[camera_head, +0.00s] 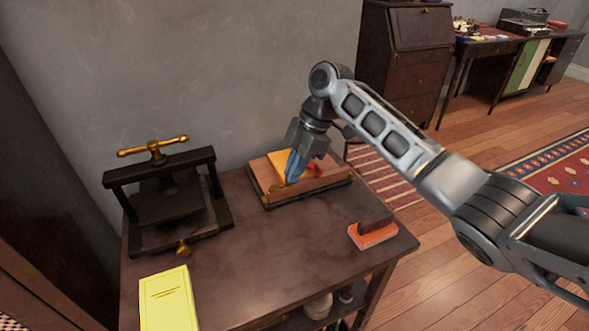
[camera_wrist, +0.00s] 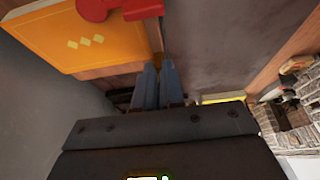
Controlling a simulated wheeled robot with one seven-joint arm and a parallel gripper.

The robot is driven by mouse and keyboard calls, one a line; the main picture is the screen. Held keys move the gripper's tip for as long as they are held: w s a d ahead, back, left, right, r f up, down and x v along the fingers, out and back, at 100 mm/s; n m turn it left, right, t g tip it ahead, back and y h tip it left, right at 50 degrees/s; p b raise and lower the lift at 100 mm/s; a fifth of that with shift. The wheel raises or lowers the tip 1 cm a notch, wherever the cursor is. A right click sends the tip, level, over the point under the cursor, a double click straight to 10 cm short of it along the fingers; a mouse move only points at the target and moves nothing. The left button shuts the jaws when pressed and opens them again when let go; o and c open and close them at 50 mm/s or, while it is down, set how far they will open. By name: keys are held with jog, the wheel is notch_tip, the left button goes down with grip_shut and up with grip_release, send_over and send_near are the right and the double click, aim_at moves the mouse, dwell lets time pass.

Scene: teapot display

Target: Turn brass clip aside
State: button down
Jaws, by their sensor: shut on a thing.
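A small brass clip (camera_head: 277,187) shows at the front left of a wooden stand with a dark base (camera_head: 325,186) on the table. An orange-yellow book (camera_head: 279,160) lies in the stand; it also shows in the wrist view (camera_wrist: 85,38) with pale diamonds on its cover. A red piece (camera_wrist: 118,8) lies over the book's edge. My gripper (camera_head: 291,180) points down at the stand's front, its blue fingers shut on the brass clip. In the wrist view my fingers (camera_wrist: 158,75) are close together, and the clip between them is hidden.
A dark press with a brass handle (camera_head: 153,149) stands at the table's left. A yellow book (camera_head: 167,300) lies at the front left. An orange-based block with a dark top (camera_head: 373,233) sits near the right edge. The middle of the table (camera_head: 265,245) is clear.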

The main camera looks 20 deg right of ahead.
jog(key=c, duration=1.2)
grip_release()
jog(key=shift+c, duration=0.2)
jog(key=v, duration=0.7)
jog(key=shift+r, duration=0.4)
jog(key=shift+d, duration=0.15)
